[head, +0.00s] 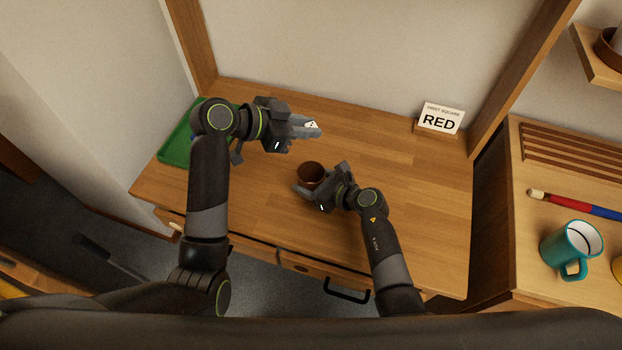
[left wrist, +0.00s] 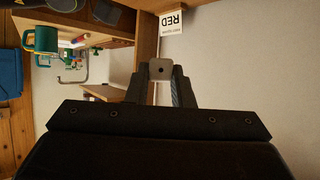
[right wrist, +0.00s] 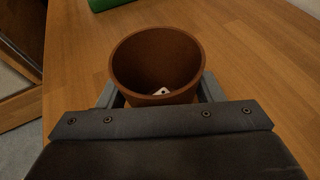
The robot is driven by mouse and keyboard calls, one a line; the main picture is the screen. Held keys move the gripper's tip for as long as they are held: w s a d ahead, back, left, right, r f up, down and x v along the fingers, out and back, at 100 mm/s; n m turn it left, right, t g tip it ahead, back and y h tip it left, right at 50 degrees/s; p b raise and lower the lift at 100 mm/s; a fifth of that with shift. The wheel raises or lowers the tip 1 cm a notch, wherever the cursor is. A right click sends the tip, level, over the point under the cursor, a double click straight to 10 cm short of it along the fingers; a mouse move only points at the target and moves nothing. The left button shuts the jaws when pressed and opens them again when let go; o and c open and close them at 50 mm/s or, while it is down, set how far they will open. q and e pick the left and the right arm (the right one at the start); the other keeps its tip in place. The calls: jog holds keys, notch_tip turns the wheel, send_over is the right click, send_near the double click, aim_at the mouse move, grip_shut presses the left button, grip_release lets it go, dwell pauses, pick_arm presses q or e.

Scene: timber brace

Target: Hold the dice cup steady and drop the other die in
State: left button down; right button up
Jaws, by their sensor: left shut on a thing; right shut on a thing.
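The brown dice cup (head: 310,173) stands upright on the wooden table, and my right gripper (head: 318,184) is shut around it. In the right wrist view the cup (right wrist: 157,62) is held between both fingers, and a white die (right wrist: 161,91) lies on its bottom. My left gripper (head: 308,128) is shut on the other white die (head: 312,125), above the table, beyond the cup in the head view. The left wrist view shows this die (left wrist: 159,70) between the fingertips, one dark pip on the facing side.
A green tray (head: 174,148) lies at the table's left end, partly behind my left arm. A card reading RED (head: 440,118) stands at the back right. A side cabinet at right holds a teal mug (head: 565,245) and a red-blue rod (head: 580,204).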

pick_arm(q)
notch_tip(320, 180, down, 12)
jog(key=shift+r, duration=0.2)
dwell(1.1)
jog(key=c, duration=1.2)
grip_release()
jog(key=v, duration=1.2)
jog(key=shift+s, duration=0.1)
pick_arm(e)
jog(key=o, duration=1.1)
